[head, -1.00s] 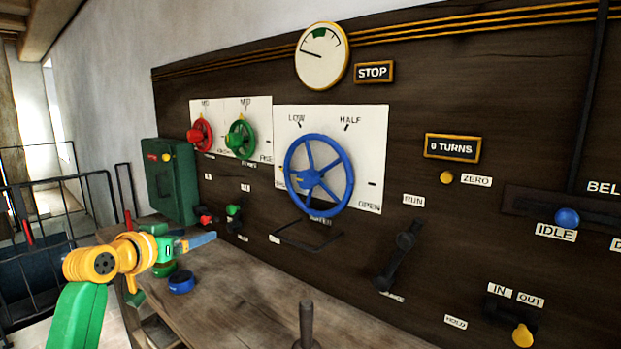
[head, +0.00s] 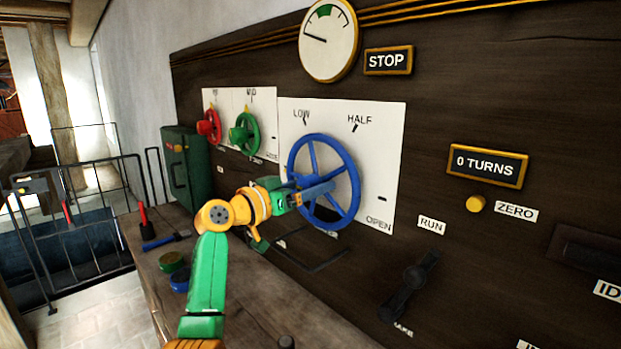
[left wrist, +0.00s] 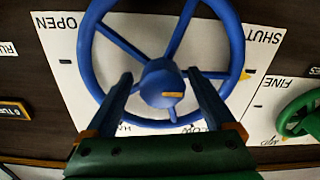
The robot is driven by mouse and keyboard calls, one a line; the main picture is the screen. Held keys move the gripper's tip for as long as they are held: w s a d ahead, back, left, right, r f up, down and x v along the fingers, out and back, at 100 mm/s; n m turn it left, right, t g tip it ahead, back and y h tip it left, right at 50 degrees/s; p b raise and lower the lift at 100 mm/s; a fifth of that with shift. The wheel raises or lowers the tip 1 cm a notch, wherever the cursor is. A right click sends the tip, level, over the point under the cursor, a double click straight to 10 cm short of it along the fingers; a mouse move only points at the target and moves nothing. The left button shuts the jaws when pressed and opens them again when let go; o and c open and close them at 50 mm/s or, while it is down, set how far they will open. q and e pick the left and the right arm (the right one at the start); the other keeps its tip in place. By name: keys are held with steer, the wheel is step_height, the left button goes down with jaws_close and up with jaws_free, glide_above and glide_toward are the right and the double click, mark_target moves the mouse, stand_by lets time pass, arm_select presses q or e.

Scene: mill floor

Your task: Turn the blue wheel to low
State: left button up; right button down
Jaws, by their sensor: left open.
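The blue wheel (head: 347,162) is mounted on a white plate (head: 388,130) marked LOW, HALF and OPEN. In the left wrist view the wheel (left wrist: 163,98) appears upside down, with a yellow pointer (left wrist: 246,75) on its rim toward the SHUT label. My left gripper (head: 322,190) is in front of the wheel. Its two open fingers (left wrist: 160,78) reach toward the wheel, one on each side of the hub. I cannot tell whether they touch it. My right gripper is not in view.
A red wheel (head: 208,127) and a green wheel (head: 245,135) sit left of the blue one. A black lever (head: 409,288) is at lower right. A wooden bench (head: 165,262) runs below the panel. A STOP sign (head: 387,61) hangs beside the gauge (head: 328,40).

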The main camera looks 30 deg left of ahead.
arm_select(q)
steer(key=shift+w+f, duration=0.15)
steer(key=shift+w, duration=0.15)
steer(key=shift+s+a, duration=0.1)
steer(key=shift+s, duration=0.15)
steer(key=c, duration=1.4)
steer(key=shift+o, duration=0.2)
